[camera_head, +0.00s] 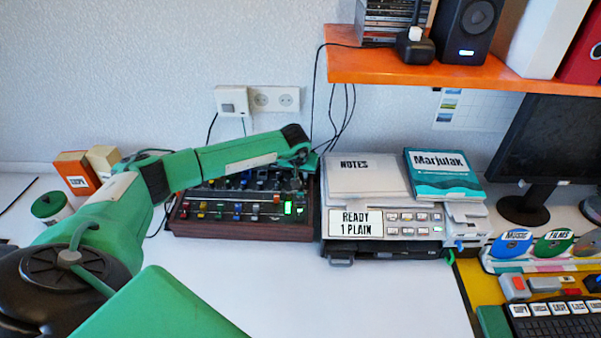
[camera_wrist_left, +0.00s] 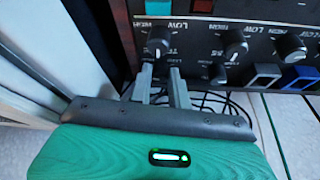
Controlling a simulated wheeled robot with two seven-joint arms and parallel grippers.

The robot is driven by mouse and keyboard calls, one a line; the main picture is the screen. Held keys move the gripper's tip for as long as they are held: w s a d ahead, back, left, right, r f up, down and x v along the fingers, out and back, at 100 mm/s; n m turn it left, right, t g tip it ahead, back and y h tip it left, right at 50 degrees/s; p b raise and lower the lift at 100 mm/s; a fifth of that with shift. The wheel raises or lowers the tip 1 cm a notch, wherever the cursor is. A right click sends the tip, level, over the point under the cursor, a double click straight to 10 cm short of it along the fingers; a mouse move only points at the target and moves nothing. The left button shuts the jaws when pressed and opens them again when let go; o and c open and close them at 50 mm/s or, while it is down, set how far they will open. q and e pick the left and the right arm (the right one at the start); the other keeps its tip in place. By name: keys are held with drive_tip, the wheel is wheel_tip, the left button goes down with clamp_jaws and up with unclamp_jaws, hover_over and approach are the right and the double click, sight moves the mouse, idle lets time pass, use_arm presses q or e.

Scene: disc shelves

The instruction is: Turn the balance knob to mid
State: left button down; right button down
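No "balance" label is readable. My right gripper is not in view.
A grey machine (camera_head: 385,225) with a "Ready 1 plain" sign stands right of the mixer, a teal book (camera_head: 443,175) on it. An orange shelf (camera_head: 420,68) hangs above. Cables run behind the mixer. The white desk in front is clear.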

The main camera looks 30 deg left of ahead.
use_arm(q)
drive_tip(key=shift+w+d+f+n+y+b, duration=0.1)
drive_tip(key=shift+n+y+b, duration=0.2)
drive_tip(key=shift+n+b, duration=0.55)
drive_tip(key=shift+n+g+y, duration=0.3)
drive_tip(key=shift+n+g, duration=0.1)
drive_tip(key=shift+n, duration=0.85)
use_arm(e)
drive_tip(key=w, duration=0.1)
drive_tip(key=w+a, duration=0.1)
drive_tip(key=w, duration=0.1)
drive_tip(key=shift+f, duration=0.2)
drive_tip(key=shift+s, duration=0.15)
